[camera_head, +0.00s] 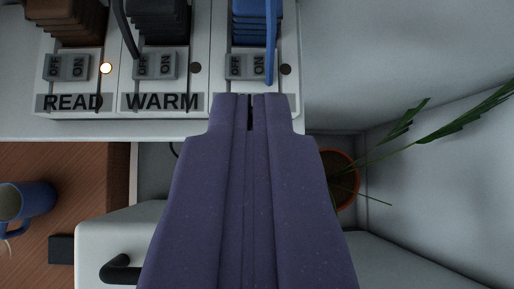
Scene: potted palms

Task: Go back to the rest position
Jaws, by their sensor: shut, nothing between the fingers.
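My gripper (250,112) shows from above at the middle of the head view, purple and shut, with nothing between its fingers. Its tips point toward the top of the picture and overlap the lower edge of a white switch panel (210,98). The panel carries several rocker switches marked OFF and ON. The left switch (67,67) is labelled READ, and the lamp (105,68) beside it is lit. The middle switch (155,66) is labelled WARM, with a dark lamp. The right switch (247,67) has a dark lamp, and my gripper hides its label.
Brown, black and blue plugs (257,22) stand above the switches, with cords. A potted palm (341,178) stands to the right by the pale wall, its leaves spreading right. A blue mug (36,199) stands on a wooden surface (60,165) at left. A black handle (121,270) is at lower left.

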